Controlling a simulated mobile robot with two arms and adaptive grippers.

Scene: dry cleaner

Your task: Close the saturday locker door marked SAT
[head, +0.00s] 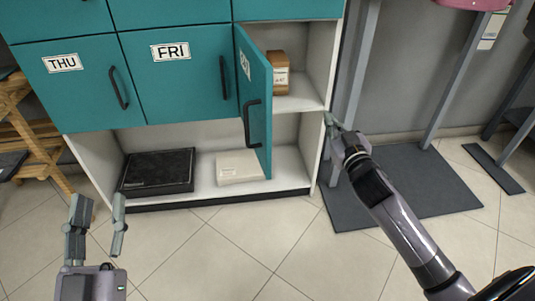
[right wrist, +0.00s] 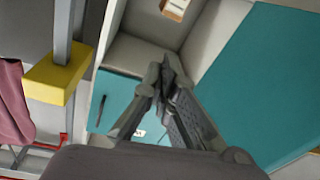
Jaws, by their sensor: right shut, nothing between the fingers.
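The teal SAT door (head: 257,85) stands open, swung out from its left edge, seen at a steep angle. My left gripper (head: 98,212) is open and empty at lower left.
The THU door (head: 72,85) and FRI door (head: 180,75) are shut. A brown box (head: 277,74) stands in the open compartment. A black case (head: 157,172) and a pale box (head: 238,167) lie on the bottom shelf. Grey posts stand at right; the tiled floor in front is clear.

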